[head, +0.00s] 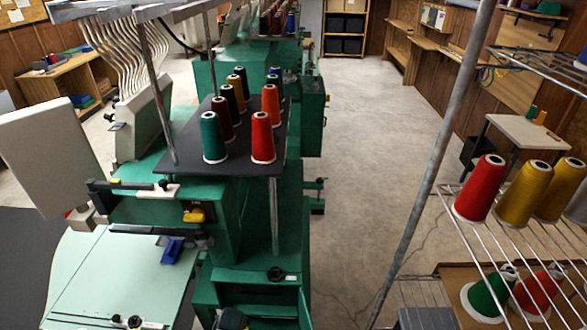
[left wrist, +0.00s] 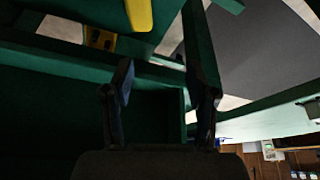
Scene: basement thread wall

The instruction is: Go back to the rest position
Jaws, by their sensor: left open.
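My left gripper (left wrist: 160,78) shows in the left wrist view as two dark fingers, spread apart with nothing between them. Dark green machine surfaces fill much of that view behind and around the fingers, and a yellow part (left wrist: 139,14) shows at the top. I cannot make out the left gripper clearly in the head view. My right gripper is in neither view. The green embroidery machine (head: 222,225) stands left of centre in the head view. Its black thread table (head: 190,165) carries several upright cones, including a red cone (head: 262,138) and a teal cone (head: 213,138).
A light green work table (head: 105,275) is at lower left. The concrete floor (head: 355,130) between machine and shelf is clear.

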